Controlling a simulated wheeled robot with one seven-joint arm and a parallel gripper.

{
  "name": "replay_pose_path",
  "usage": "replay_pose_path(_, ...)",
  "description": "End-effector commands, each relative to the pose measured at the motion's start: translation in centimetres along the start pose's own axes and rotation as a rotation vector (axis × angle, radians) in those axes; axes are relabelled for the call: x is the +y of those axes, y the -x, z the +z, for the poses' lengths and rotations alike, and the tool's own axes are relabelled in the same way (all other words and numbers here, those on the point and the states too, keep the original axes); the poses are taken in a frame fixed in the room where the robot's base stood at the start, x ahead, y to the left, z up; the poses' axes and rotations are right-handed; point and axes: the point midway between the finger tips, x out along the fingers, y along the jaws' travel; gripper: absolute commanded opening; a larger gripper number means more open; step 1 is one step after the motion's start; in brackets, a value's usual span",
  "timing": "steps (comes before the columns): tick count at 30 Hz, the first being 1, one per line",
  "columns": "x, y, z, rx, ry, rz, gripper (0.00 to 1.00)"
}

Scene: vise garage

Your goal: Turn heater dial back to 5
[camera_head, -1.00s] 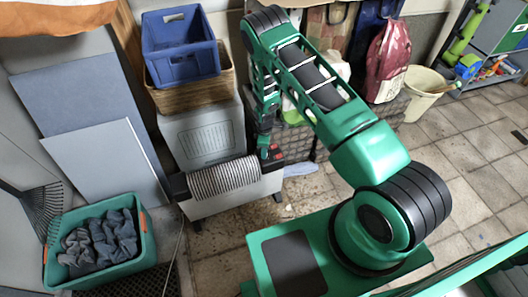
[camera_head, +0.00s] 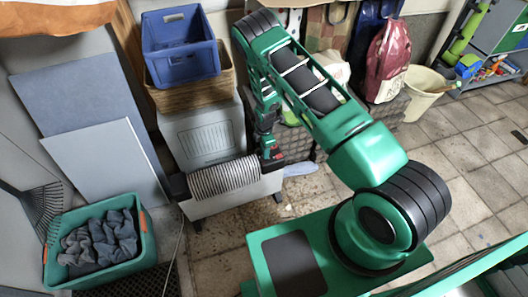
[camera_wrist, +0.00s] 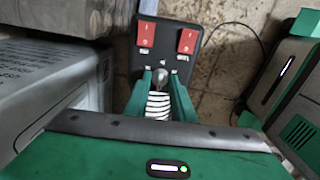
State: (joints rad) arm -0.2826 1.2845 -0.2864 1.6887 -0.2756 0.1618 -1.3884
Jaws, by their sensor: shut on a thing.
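The heater (camera_head: 222,179) is a white, ribbed unit standing on the floor in the head view. Its dark control panel is at its right end; in the wrist view the panel (camera_wrist: 195,62) carries two red switches. The heater dial (camera_wrist: 161,76) is a small grey knob below and between those switches. My gripper (camera_wrist: 160,86) has its green fingers on either side of the dial, shut on it. In the head view my gripper (camera_head: 268,150) reaches down to the panel. The dial's setting cannot be read.
A grey box (camera_head: 203,137) stands behind the heater, with a wicker basket (camera_head: 226,88) and blue crate (camera_head: 183,67) above. A teal bin (camera_head: 146,250) of dark cloth stands left. A cable (camera_wrist: 240,25) runs right of the panel. Tiled floor is clear at right.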

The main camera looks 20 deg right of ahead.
Motion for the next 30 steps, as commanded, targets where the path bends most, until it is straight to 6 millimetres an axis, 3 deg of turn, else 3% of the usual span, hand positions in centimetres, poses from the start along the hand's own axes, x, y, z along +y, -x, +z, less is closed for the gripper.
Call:
replay_pose_path(9,0.4,0.1,-0.1,0.001,0.002,0.008,0.00)
replay_pose_path(10,0.4,0.1,-0.1,0.001,0.002,0.008,0.25)
replay_pose_path(12,0.3,0.1,-0.1,0.001,0.002,0.008,0.41)
replay_pose_path(23,0.2,0.3,0.0,0.000,0.001,0.003,0.41)
replay_pose_path(30,0.3,3.4,-0.1,0.001,0.000,0.005,0.41)
